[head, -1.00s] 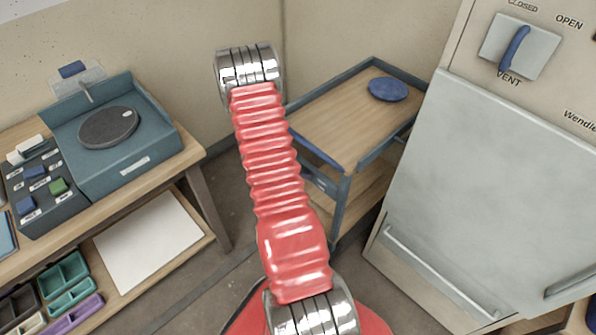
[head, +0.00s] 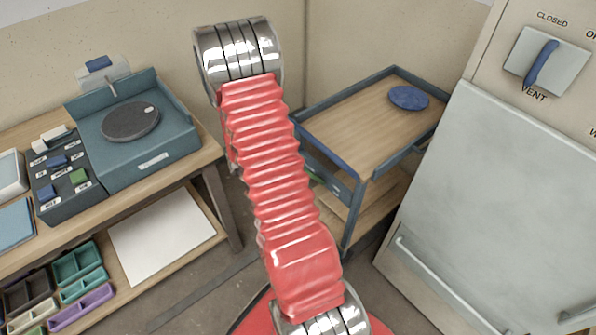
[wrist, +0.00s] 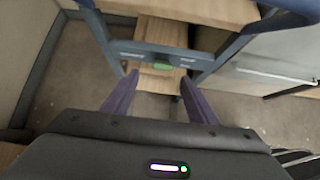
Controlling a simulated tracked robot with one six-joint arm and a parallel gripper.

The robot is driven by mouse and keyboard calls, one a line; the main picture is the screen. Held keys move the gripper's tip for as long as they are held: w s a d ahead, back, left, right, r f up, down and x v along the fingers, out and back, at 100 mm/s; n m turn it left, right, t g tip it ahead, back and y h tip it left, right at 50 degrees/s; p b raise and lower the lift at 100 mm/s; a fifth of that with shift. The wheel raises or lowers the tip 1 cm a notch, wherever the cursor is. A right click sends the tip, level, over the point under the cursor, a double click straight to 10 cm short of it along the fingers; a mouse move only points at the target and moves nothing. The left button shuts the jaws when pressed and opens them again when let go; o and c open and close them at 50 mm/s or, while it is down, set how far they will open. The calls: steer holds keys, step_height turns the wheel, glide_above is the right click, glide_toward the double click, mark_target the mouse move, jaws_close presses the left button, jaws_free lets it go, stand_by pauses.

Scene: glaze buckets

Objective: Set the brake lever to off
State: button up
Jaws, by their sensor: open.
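No readable brake label shows, so I cannot tell for sure which part is the brake lever. A blue handle on a pale plate (head: 100,67) stands at the back of the blue-grey wheel unit (head: 150,150) in the head view. A small green piece (wrist: 163,66) shows at the cart, between two pale label-like marks, in the wrist view; its exact seat is unclear. My gripper (wrist: 159,77) is open and empty, its two purple fingers apart and pointing toward the cart (wrist: 160,33). My gripper is out of the head view.
The cart (head: 350,125) carries a round blue disc (head: 408,97). A pale cabinet (head: 485,190) with a blue CLOSED/VENT lever (head: 541,64) stands at right. A wooden workbench (head: 205,165) at left holds a dark switch panel (head: 62,180). Floor shows between bench and cart.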

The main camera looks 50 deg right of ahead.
steer(key=shift+c, duration=0.3)
